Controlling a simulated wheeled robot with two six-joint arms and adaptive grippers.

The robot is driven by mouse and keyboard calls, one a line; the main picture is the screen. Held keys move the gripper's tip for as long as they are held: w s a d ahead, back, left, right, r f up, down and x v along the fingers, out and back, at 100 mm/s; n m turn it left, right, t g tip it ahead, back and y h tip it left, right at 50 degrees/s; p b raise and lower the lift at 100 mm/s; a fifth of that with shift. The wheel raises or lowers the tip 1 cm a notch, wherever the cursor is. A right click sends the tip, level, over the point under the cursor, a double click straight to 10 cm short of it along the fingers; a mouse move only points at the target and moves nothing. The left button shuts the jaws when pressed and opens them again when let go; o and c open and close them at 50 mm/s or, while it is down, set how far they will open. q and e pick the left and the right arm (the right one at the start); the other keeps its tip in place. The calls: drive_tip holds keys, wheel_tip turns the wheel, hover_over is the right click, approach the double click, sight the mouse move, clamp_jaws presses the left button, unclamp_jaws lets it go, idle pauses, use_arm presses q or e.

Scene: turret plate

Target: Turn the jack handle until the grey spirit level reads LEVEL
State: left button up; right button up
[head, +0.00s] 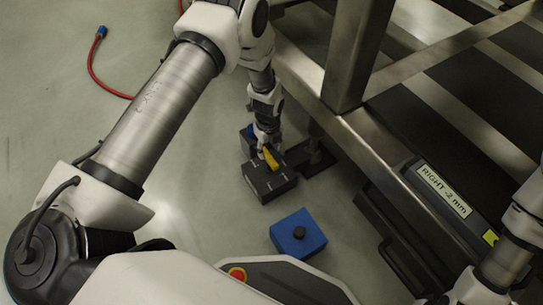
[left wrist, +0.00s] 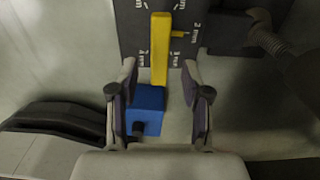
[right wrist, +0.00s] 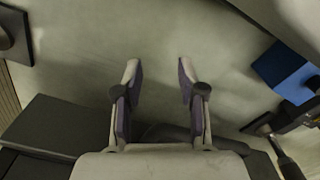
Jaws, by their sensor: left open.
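The yellow jack handle (head: 271,158) lies across the top of the black jack box (head: 268,186) on the floor. My left gripper (head: 262,143) is over it. In the left wrist view the handle (left wrist: 160,50) points down between the open fingers (left wrist: 160,75), apart from both; the height gap is unclear. The box top (left wrist: 132,30) carries white mm marks and a small yellow pointer (left wrist: 180,35). The level's readout (head: 445,190) on the frame's side says "RIGHT -2 mm". In the right wrist view my right gripper (right wrist: 157,75) is open and empty.
A blue block with a black knob (head: 298,240) sits on the floor just in front of the jack box. A metal frame with a thick leg (head: 352,60) stands to the right. A red hose (head: 95,70) lies at upper left.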

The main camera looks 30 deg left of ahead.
sight(269, 157)
use_arm(q)
wheel_tip(269, 157, down, 4)
drive_tip(key=shift+r+b, duration=0.1)
drive_tip(key=shift+b, duration=0.55)
use_arm(e)
wheel_tip(269, 157, down, 2)
drive_tip(key=shift+w, duration=0.1)
use_arm(q)
clamp_jaws()
drive_tip(key=shift+r+p, duration=0.1)
drive_tip(key=shift+p, duration=0.2)
use_arm(e)
drive_tip(key=shift+r, duration=0.2)
